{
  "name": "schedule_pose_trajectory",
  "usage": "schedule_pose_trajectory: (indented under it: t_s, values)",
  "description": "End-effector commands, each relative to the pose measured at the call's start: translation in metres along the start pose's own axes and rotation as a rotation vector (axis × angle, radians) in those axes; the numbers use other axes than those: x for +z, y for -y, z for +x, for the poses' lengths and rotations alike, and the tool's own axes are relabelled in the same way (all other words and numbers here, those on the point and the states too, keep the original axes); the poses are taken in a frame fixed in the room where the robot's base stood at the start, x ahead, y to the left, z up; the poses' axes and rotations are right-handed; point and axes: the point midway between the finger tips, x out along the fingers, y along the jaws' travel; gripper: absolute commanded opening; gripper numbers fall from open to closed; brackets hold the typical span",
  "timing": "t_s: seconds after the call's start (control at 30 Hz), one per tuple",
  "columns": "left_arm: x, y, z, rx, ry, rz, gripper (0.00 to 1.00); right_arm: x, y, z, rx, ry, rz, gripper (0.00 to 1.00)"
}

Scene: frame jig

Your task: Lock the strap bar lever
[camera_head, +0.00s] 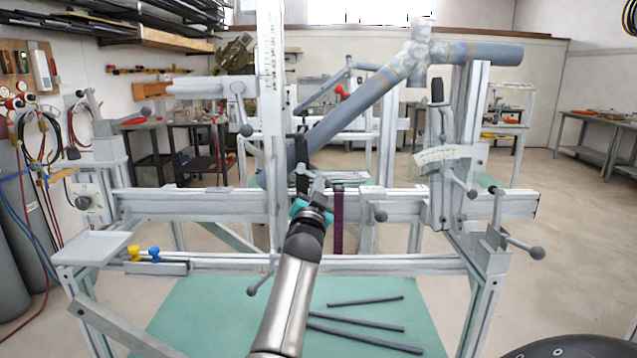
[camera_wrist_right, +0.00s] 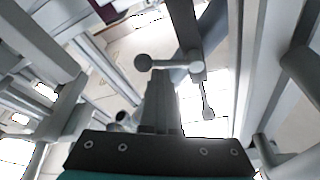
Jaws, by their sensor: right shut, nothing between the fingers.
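My right gripper (camera_head: 316,188) reaches up from the bottom middle to the front rail of the jig, with its fingers shut and nothing between them. In the right wrist view its shut fingers (camera_wrist_right: 162,98) point at a grey ball-ended lever (camera_wrist_right: 170,64), which lies crosswise just beyond the tips. I cannot tell whether they touch. In the head view a dark upright strap (camera_head: 302,165) stands behind the gripper, and a purple strap (camera_head: 338,222) hangs over the rail. Which lever belongs to the strap bar is unclear. My left gripper is out of view.
The aluminium jig rail (camera_head: 200,204) spans the front. A blue-grey tube frame (camera_head: 358,108) slopes above it. Other ball-ended levers (camera_head: 522,246) stick out at the right. Dark rods (camera_head: 365,300) lie on the green lower shelf (camera_head: 200,310). A small tray (camera_head: 92,246) sits at left.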

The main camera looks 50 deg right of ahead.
Motion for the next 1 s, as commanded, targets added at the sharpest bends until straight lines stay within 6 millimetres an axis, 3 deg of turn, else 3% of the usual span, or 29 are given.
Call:
schedule_pose_trajectory:
  t_s: [1.0]
  values:
    - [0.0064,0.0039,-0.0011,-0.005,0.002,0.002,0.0,0.0073,-0.0026,-0.0013,0.002,0.015,-0.004,0.0]
